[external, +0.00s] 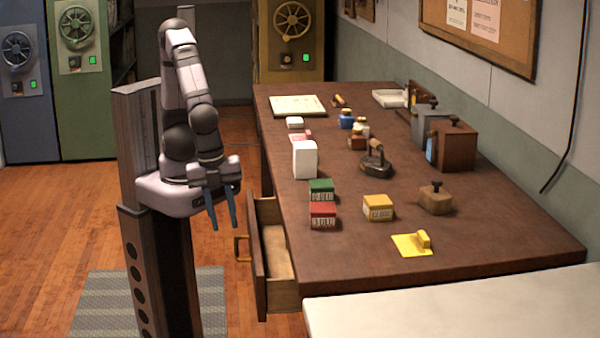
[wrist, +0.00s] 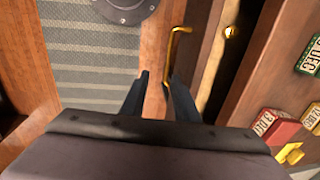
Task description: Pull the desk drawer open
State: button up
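The desk drawer (external: 259,262) stands partly open, pulled out to the left from under the brown desk, and its pale inside shows. Its brass handle (external: 241,248) is on the drawer's outer face. The handle also shows in the wrist view (wrist: 176,44), just beyond the fingertips. My gripper (external: 223,228) points down, slightly left of and above the handle in the external picture. Its two blue-grey fingers are apart with nothing visible between them, also in the wrist view (wrist: 158,78). No contact with the handle is visible.
A pale counter (external: 460,310) stands near the desk's front end. A striped mat (external: 100,300) lies on the floor.

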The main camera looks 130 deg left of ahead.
jog(key=d+r+h+p, duration=0.1)
jog(key=d+h+p, duration=0.1)
jog(key=d+p, duration=0.55)
jog(key=y+p, duration=0.3)
jog(key=p, duration=1.3)
send_near(236, 245)
jog(key=shift+h, duration=0.3)
jog(key=shift+w+a+f+b, duration=0.1)
jog(key=shift+a+f+b, duration=0.1)
jog(key=shift+f+b, duration=0.5)
jog(key=shift+a+f+b, duration=0.2)
jog(key=shift+f+b, duration=0.15)
jog(key=shift+f, duration=0.7)
jog(key=shift+w+a+f+b, duration=0.1)
jog(key=shift+a+f+b, duration=0.1)
jog(key=shift+f+b, duration=0.5)
jog(key=shift+w+a+f, duration=0.1)
jog(key=shift+w+f, duration=0.05)
jog(key=shift+f, duration=1)
grip_shut()
